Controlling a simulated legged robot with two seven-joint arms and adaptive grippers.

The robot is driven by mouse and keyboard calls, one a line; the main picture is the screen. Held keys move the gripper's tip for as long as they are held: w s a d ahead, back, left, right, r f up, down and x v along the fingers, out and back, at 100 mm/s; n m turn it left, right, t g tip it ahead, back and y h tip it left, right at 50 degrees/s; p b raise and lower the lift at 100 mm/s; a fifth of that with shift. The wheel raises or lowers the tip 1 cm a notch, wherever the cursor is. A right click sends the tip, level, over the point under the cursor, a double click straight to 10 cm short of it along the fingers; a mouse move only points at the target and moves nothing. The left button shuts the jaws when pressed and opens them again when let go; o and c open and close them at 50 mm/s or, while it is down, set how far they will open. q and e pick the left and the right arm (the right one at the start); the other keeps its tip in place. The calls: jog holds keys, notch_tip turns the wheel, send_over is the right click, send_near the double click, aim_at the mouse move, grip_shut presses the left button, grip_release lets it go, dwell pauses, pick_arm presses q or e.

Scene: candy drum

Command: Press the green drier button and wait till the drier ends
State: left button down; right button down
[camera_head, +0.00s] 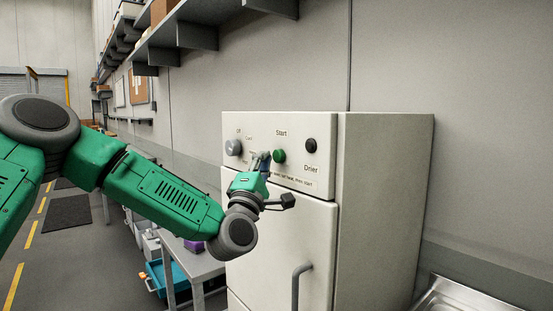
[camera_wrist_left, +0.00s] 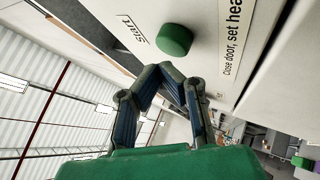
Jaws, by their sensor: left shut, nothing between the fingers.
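The drier (camera_head: 385,200) is a tall off-white cabinet with a control panel at its top. The round green button (camera_head: 279,156) sits on that panel under the label "Start". It also shows in the left wrist view (camera_wrist_left: 174,40), standing out from the panel. My left gripper (camera_head: 264,158) is shut and empty, with its fingertips just left of the button in the head view. In the left wrist view the closed fingertips (camera_wrist_left: 170,72) are close to the button, with a small gap showing. The right gripper is in neither view.
A grey knob (camera_head: 233,147) and a black knob (camera_head: 310,145) flank the button. The door handle (camera_head: 298,285) sticks out below. A grey table (camera_head: 193,262) stands left of the drier, and a metal sink (camera_head: 465,297) is at lower right. Shelves (camera_head: 197,36) hang above.

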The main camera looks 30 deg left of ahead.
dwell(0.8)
pick_arm(q)
jog(key=shift+w+d+r+b, duration=0.1)
jog(key=shift+w+d+b, duration=0.15)
jog(key=shift+w+b, duration=0.1)
jog(key=shift+w+d+b, duration=0.15)
jog(key=shift+w+b, duration=0.15)
jog(key=shift+w, duration=0.15)
dwell(0.7)
dwell(0.4)
jog(key=shift+s+a, duration=0.3)
jog(key=shift+s, duration=0.6)
